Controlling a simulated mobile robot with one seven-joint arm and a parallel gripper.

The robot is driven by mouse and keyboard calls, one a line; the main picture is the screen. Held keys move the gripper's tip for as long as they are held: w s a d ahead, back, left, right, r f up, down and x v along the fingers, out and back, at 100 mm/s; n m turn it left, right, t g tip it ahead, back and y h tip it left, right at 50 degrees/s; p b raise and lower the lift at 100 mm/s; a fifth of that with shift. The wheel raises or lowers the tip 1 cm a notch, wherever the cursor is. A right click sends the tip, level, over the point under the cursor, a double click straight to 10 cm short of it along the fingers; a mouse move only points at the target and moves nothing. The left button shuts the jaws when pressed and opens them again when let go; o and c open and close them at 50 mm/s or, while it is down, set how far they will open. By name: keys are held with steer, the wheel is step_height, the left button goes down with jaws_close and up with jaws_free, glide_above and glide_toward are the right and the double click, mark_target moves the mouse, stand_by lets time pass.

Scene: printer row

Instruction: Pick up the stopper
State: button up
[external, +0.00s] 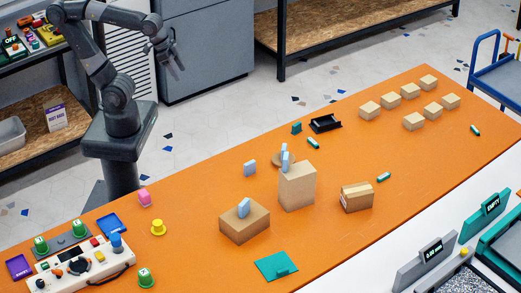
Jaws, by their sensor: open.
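No thing is clearly marked as the stopper at this size. A small yellow flanged piece (158,228) that could be a stopper stands on the orange table (330,250), left of centre. My gripper (179,68) is open and empty, held high behind the table's far left edge, well apart from all of these.
A taped carton (357,197), a black tray (324,123) and several small cardboard boxes (390,101) stand rightward. The table's front right is mostly clear.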

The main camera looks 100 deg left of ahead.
steer(key=w+d+g, duration=0.2)
steer(key=w+d, duration=0.7)
steer(key=d, duration=0.4)
steer(key=m+g, duration=0.1)
steer(key=g, duration=0.2)
glide_above(157, 222)
step_height(157, 222, down, 18)
steer(key=f, duration=0.5)
steer(key=shift+s+d+f, duration=0.15)
steer(key=shift+d, duration=0.2)
steer(key=shift+w+a+f, duration=0.1)
steer(key=shift+a+f, duration=0.1)
steer(key=shift+f, duration=1.3)
steer(key=shift+w+a+f, duration=0.1)
steer(key=shift+a+f, duration=0.05)
steer(key=shift+f, duration=1.3)
steer(key=shift+c, duration=0.4)
steer(key=c, duration=1)
